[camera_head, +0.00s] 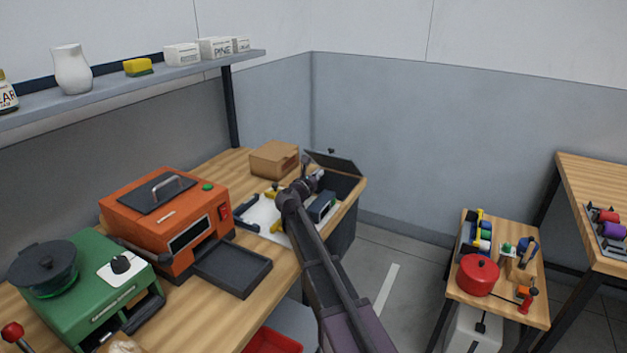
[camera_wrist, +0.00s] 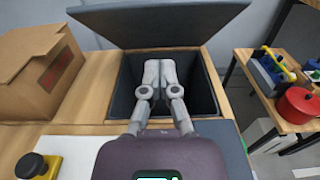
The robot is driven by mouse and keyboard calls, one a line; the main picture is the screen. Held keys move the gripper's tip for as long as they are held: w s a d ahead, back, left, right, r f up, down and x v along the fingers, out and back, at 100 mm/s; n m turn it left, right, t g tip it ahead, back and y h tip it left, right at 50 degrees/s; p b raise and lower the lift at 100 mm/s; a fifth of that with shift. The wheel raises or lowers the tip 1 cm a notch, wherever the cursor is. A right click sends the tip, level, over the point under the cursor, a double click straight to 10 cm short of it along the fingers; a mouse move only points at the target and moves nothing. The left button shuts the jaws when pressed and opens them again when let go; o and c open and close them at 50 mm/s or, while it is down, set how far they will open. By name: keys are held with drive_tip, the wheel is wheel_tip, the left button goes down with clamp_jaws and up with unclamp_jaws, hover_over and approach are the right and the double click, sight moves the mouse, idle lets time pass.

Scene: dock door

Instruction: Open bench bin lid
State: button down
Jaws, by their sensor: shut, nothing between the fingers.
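The bench bin (camera_wrist: 206,95) is a dark box set into the wooden bench, and its mouth is uncovered in the wrist view. Its dark grey lid (camera_wrist: 160,22) stands raised and tilted at the far side of the mouth. In the head view the raised lid (camera_head: 334,162) shows at the bench's far right corner. My gripper (camera_wrist: 160,68) is shut and empty, with its fingertips over the bin mouth, in front of the lid. Whether the fingertips touch the lid or sit below the rim, I cannot tell. In the head view my gripper (camera_head: 317,177) is partly hidden by my arm.
A cardboard box (camera_head: 274,159) stands just left of the bin. A white mat with yellow and dark items lies nearer. An orange machine (camera_head: 165,220) and a green one (camera_head: 80,290) stand farther left. A low side table with a red pot (camera_head: 478,275) is at right.

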sight(328, 157)
drive_tip(key=w+d, duration=0.1)
drive_tip(key=w+r+p, duration=0.1)
drive_tip(key=shift+w+d+r, duration=0.2)
drive_tip(key=shift+w+d, duration=0.15)
drive_tip(key=shift+w+d+r+p, duration=0.5)
drive_tip(key=shift+w+r+p, duration=0.15)
drive_tip(key=shift+p, duration=0.25)
